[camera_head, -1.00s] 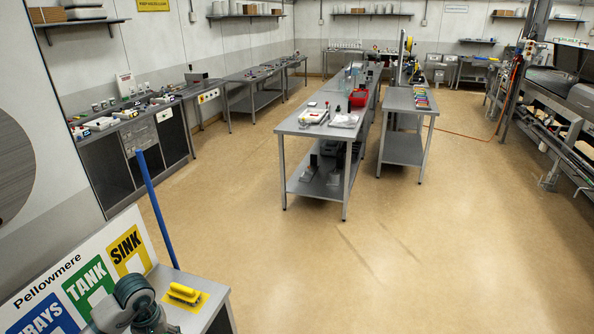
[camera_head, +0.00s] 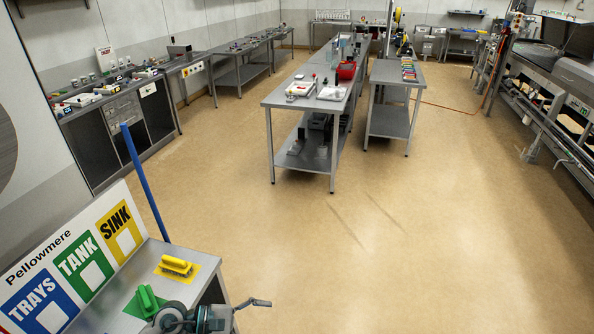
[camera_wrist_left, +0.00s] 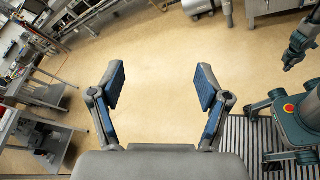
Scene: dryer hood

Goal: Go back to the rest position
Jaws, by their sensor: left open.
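My left gripper (camera_wrist_left: 160,78) is open and empty in the left wrist view. Its two blue-padded fingers stand wide apart, with bare tan floor seen between them. In the head view, part of my left arm shows at the bottom edge, in front of the steel bench, beside a green brush (camera_head: 148,299). A yellow brush (camera_head: 175,266) sits on a yellow patch on the same bench (camera_head: 150,250). Neither brush is held.
A sign reading TRAYS, TANK, SINK (camera_head: 75,262) stands along the bench's back, with a blue pole (camera_head: 145,183) behind. Steel tables (camera_head: 275,98) stand mid-room and a long counter (camera_head: 105,110) lines the left wall. The floor (camera_head: 400,250) ahead and right is open.

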